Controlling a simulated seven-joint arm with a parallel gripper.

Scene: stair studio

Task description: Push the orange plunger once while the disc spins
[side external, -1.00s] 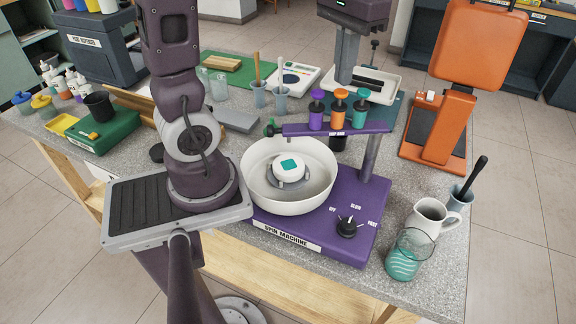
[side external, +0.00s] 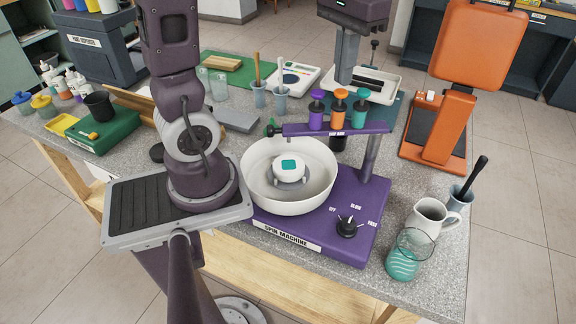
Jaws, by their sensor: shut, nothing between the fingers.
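The orange plunger (side external: 338,107) stands in the middle of a purple bar (side external: 345,130) above the spin machine. A purple plunger (side external: 317,109) is on its left and a teal plunger (side external: 361,107) on its right. All three caps stand raised above the bar. The spin machine (side external: 335,243) has a white bowl (side external: 252,190) holding a pale round disc (side external: 287,174) with a teal square on top. A black dial (side external: 347,228) sits on its front. My arm rises at the left and leaves the picture at the top. My gripper is not in view.
A glass beaker (side external: 403,263) with teal stripes, a white jug (side external: 428,218) and a pot with a dark-handled tool (side external: 462,193) stand right of the machine. An orange stand (side external: 445,135) is behind. Cups with sticks and a white tray (side external: 378,83) lie at the back.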

